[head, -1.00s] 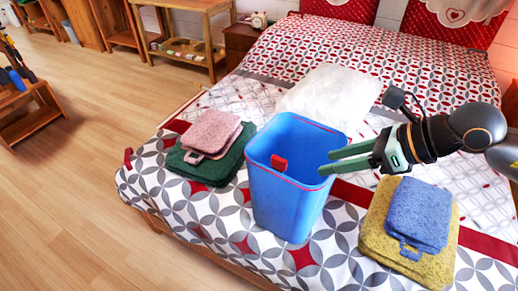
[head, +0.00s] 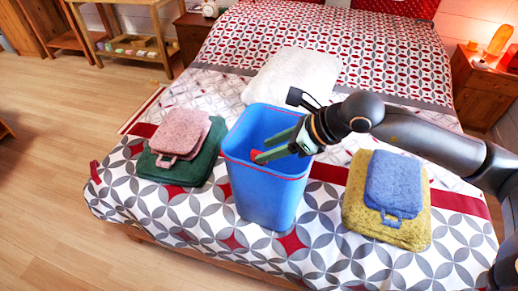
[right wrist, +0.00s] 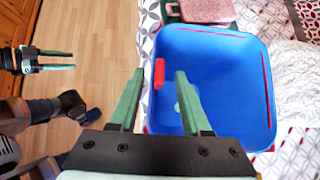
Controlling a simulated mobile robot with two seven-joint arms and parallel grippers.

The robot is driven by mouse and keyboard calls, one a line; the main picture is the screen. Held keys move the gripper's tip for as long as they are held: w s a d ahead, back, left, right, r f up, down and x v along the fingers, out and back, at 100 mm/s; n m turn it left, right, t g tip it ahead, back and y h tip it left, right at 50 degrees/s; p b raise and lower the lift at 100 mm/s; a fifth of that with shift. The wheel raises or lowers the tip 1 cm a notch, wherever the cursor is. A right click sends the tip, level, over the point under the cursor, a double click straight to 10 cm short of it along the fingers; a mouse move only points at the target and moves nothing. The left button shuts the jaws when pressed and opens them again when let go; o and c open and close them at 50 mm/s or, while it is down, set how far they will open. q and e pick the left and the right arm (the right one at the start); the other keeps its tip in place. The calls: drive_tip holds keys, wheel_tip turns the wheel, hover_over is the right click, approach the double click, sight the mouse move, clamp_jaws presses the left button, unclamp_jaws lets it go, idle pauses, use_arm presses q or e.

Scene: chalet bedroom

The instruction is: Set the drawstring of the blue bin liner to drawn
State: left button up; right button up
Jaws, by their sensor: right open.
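The blue bin liner (head: 262,192) stands upright and open on the bed, as a tall blue bin shape. A red drawstring line runs along its rim, with a red tab (right wrist: 159,74) on one inner side. My right gripper (head: 263,150) is open, with its green fingers over the mouth of the liner. In the right wrist view the tab shows between the two fingertips, with a gap on each side; contact cannot be told. My left gripper (right wrist: 72,60) shows only in the right wrist view, open and empty, off to the side above the floor.
A pink towel (head: 180,135) on a green towel (head: 195,170) lies left of the liner. A blue towel (head: 395,183) on a yellow towel (head: 417,232) lies right. A white crumpled bundle (head: 292,76) lies behind it. Bedside tables flank the bed.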

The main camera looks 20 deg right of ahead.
sight(260, 152)
drive_tip(key=shift+x, duration=1.9)
clamp_jaws()
